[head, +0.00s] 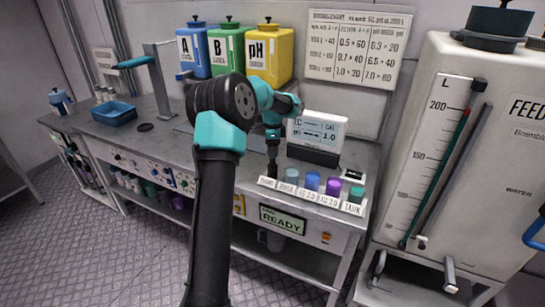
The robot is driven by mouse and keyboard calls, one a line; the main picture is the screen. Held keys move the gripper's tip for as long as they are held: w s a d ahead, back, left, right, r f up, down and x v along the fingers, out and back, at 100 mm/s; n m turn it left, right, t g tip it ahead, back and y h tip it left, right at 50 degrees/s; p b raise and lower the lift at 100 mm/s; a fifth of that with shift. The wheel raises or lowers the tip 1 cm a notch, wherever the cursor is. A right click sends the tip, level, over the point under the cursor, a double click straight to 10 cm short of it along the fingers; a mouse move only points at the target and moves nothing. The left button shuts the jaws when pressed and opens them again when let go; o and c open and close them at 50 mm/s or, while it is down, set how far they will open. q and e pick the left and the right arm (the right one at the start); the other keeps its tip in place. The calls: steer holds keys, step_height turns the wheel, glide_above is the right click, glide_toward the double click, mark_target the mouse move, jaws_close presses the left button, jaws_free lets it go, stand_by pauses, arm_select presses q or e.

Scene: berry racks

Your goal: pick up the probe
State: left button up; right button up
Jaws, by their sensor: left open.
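My left gripper (272,165) points down at the bench, just behind the leftmost label of the row, which seems to read HOME. It is dark and small here. I cannot clearly make out the probe; the gripper and wrist cover the spot behind that label, and I cannot tell whether anything stands between the fingers. A white meter (317,129) with a lit screen stands on a dark base just behind and right of the gripper. My right gripper is out of view.
Right of the gripper stand a pale cup (292,176), a blue cup (312,181), a purple cup (333,186) and a green-teal cup (356,194), behind labels. Yellow pH jug (271,52) and others stand behind. A large feed tank (455,150) bounds the right. A blue tray (113,113) lies left.

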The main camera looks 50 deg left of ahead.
arm_select(q)
steer(key=shift+f, duration=0.25)
steer(key=shift+c, duration=0.2)
steer(key=c, duration=1)
steer(key=shift+r, duration=0.1)
step_height(320, 180, up, 7)
steer(key=shift+f, duration=0.1)
steer(key=s+d, duration=0.2)
steer(key=s, duration=0.3)
steer(key=s+d, duration=0.2)
steer(key=s, duration=0.4)
steer(key=s+d, duration=0.2)
steer(key=s, duration=0.3)
steer(key=shift+s+d, duration=0.35)
steer(key=shift+s, duration=0.05)
